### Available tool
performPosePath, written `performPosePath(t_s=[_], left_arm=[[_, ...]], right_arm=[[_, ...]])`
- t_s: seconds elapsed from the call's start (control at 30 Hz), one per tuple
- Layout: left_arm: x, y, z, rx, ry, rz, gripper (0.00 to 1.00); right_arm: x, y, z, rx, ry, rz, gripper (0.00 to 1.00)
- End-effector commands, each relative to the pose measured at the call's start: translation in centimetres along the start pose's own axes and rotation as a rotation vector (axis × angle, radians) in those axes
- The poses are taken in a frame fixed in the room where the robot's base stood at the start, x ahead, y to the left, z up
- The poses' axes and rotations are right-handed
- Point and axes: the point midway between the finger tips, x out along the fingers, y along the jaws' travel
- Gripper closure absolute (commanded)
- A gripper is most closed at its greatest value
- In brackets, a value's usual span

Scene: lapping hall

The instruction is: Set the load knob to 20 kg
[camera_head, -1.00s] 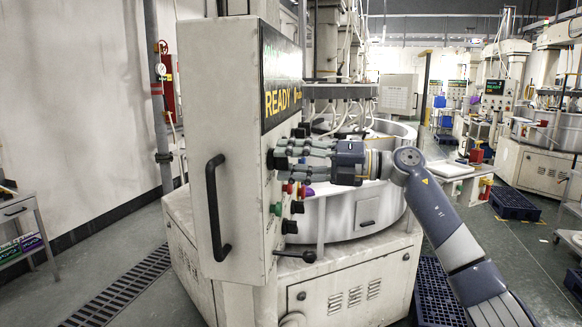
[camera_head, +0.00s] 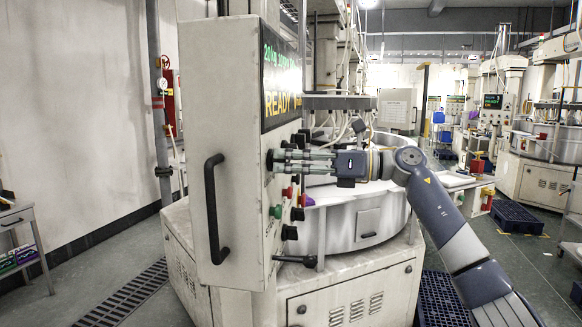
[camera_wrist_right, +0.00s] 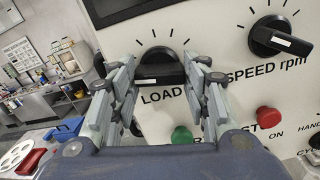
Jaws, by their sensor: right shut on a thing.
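The load knob (camera_wrist_right: 160,66) is a black round knob with a white mark, above the word LOAD on the cream control panel (camera_wrist_right: 225,85). In the wrist view my right gripper (camera_wrist_right: 158,76) has one finger on each side of the knob and is shut on it. In the head view the right gripper (camera_head: 282,161) reaches the panel's right-hand face from the right; its fingers partly hide the knob. The display (camera_head: 281,80) shows "20 kg" in green, with the rest of that line too small to read, and READY in yellow. My left gripper is out of view.
The black speed knob (camera_wrist_right: 280,38) sits right of the load knob. A green button (camera_wrist_right: 182,135) and a red button (camera_wrist_right: 268,116) lie below. In the head view a black handle (camera_head: 215,208) sticks out of the box's near face.

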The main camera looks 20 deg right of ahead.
Motion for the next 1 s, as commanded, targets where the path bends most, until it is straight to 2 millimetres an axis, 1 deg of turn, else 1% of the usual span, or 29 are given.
performPosePath(t_s=[0.03,0.2,0.4,0.63,1.0], left_arm=[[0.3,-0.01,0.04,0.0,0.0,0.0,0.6],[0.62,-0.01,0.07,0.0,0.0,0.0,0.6],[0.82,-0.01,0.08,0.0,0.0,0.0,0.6],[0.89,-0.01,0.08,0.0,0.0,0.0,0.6],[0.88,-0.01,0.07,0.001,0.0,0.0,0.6]], right_arm=[[0.14,-0.11,-0.61,-0.03,0.01,0.001,0.81],[0.14,-0.13,-0.58,-0.13,0.011,0.002,0.81],[0.15,-0.13,-0.57,-0.203,0.012,0.002,0.81],[0.16,-0.14,-0.58,-0.236,0.013,0.003,0.81],[0.17,-0.14,-0.61,-0.238,0.014,0.003,0.81]])
